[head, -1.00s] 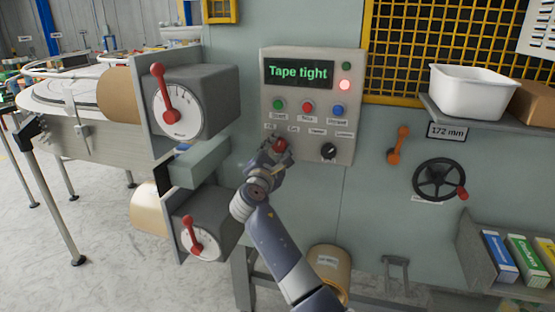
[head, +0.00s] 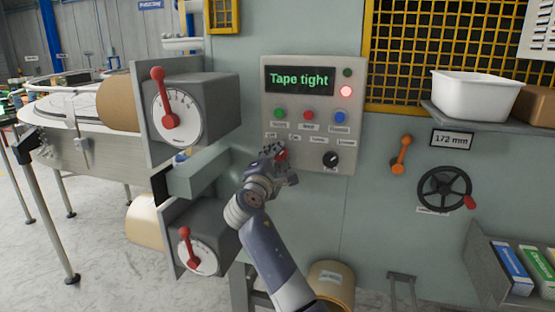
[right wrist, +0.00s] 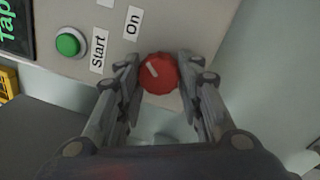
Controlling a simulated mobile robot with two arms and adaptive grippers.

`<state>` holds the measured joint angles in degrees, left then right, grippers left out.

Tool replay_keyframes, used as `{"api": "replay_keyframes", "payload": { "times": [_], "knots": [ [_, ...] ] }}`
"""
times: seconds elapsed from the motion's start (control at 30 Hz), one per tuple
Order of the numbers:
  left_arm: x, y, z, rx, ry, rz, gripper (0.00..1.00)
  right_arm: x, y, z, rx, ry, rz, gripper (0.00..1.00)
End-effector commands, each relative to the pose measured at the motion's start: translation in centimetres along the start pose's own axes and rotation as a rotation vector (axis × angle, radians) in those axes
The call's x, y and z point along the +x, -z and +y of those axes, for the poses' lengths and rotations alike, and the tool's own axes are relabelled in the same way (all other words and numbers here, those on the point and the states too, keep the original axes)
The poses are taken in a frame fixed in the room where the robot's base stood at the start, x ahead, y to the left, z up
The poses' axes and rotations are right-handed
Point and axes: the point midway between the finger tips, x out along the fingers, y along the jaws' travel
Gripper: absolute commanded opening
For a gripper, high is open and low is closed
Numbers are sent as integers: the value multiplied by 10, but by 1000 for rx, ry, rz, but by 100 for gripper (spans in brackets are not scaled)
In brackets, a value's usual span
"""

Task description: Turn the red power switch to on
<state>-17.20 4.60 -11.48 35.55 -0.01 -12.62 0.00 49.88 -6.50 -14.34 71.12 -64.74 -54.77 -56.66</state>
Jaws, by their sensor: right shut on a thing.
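The red power switch (head: 282,154) is a round knob low on the left of the grey control panel (head: 345,105). In the right wrist view the knob (right wrist: 160,73) sits between my fingers, and its white mark points up and to the left. A label reading "On" (right wrist: 132,22) lies above it in that view. My right gripper (head: 276,152) is shut on the knob, with one finger on each side; it fills the middle of the right wrist view (right wrist: 159,80). My left gripper is not in view.
The panel's display (head: 300,80) reads "Tape tight", and a red lamp (head: 346,91) is lit. Green, red and blue buttons and a black knob (head: 330,159) are near the switch. Two grey boxes with red levers (head: 160,95) stand to the left of my arm.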

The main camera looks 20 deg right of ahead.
Motion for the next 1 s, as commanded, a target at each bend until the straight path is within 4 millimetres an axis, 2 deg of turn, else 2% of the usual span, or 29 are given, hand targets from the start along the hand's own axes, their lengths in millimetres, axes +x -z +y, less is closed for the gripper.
{"api": "replay_keyframes", "payload": {
  "times": [0.17, 0.2, 0.27, 0.3, 0.73, 0.87, 1.0],
  "knots": [
    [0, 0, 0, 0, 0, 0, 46, 0, 0, -2, 1, 5, 1, 10],
    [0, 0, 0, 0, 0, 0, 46, 0, 1, -2, 1, 5, 1, 38],
    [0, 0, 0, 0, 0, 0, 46, 0, 1, -2, 1, 4, 1, 52],
    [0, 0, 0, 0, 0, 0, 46, 0, 0, -2, 1, 4, 1, 55],
    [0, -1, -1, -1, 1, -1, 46, -6, 1, -1, 1, 1, 1, 55],
    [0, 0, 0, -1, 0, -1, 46, -22, 1, -1, 0, 1, 2, 55],
    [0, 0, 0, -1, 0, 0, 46, -48, 2, -2, 2, 2, 4, 55]
  ]
}}
